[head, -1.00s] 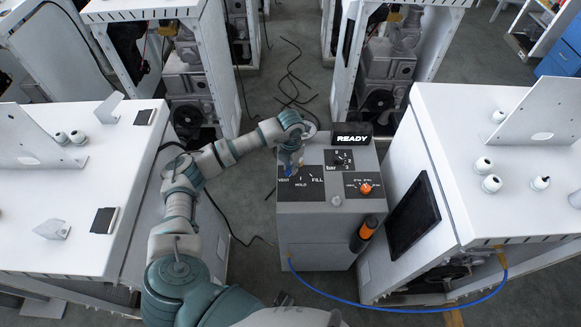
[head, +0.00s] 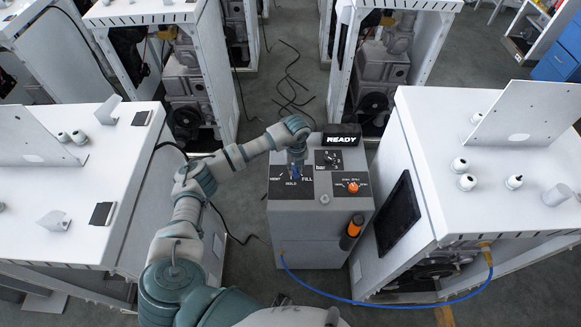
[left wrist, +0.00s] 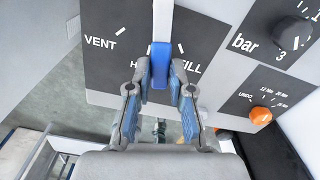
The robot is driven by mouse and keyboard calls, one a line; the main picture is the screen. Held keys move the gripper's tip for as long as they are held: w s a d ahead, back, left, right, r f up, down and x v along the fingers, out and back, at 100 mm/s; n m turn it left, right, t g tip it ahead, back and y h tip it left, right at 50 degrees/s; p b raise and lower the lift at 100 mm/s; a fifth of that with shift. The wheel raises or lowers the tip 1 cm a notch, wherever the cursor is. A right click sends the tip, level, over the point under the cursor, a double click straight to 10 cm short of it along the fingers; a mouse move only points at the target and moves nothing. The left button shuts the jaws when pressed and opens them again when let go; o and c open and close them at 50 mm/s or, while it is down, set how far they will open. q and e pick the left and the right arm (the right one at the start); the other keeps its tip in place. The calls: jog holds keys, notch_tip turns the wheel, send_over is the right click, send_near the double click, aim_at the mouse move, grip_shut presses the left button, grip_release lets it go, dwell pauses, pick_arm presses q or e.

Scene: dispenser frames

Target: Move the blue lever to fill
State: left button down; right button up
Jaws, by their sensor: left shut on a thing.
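The blue lever (left wrist: 160,65) stands on the dark VENT/HOLD/FILL panel (head: 280,188) on top of the grey dispenser box. In the left wrist view it covers part of the HOLD lettering and the edge of FILL, and lies right of VENT. My left gripper (left wrist: 160,88) is shut on the blue lever, a finger at each side. In the head view the left gripper (head: 296,168) comes down over the panel and hides much of the lever. My right gripper is not in view.
The box also carries a READY display (head: 342,139), a black bar knob (head: 329,157) and an orange knob (head: 353,187). A blue hose (head: 375,304) runs to the right bench.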

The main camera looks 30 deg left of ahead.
pick_arm(q)
jog(key=shift+w+d+f+n, duration=0.2)
jog(key=shift+d+n, duration=0.4)
jog(key=shift+n, duration=0.3)
jog(key=shift+w+d+n+p, duration=0.1)
jog(key=shift+w+n+p, duration=0.05)
jog(key=shift+n+p, duration=0.25)
jog(key=shift+w+n, duration=0.35)
jog(key=shift+n, duration=0.45)
jog(key=shift+w+n+p, duration=0.2)
jog(key=shift+n+p, duration=0.1)
jog(key=shift+n, duration=0.1)
jog(key=shift+w+d, duration=0.1)
jog(key=shift+d, duration=0.05)
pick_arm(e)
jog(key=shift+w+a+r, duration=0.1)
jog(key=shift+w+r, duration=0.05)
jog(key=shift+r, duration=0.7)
pick_arm(q)
jog(key=c, duration=1)
grip_release()
jog(key=shift+w, duration=0.15)
jog(key=shift+c, duration=0.2)
jog(key=shift+r, duration=0.1)
